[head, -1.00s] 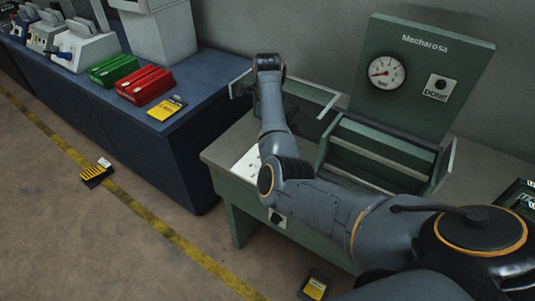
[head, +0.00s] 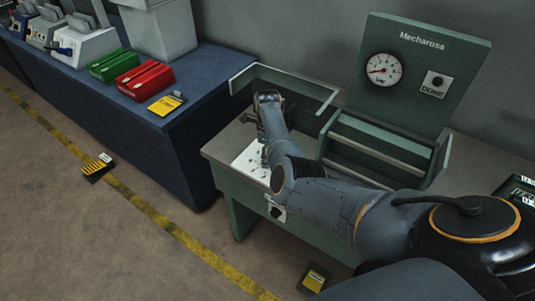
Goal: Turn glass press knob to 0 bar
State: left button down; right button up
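The green press marked Mecharosa (head: 425,50) stands at the back right. A round white gauge (head: 384,69) with a red needle is on its upright panel. A dark knob on a white plate (head: 437,82) sits right of the gauge. Another dark knob on a white plate (head: 276,212) is on the front face of the press table, below my forearm. My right arm comes in from the right, and its gripper (head: 263,150) is over the left part of the table, above a white sheet. Its fingers are mostly hidden by the wrist. My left gripper is out of view.
The green table (head: 225,150) has a raised frame (head: 290,80) at its back left and a green ribbed unit (head: 375,145) in the middle. A blue bench (head: 185,120) with red and green boxes stands to the left.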

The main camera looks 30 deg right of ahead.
jog(key=c, duration=1.1)
jog(key=shift+c, duration=0.2)
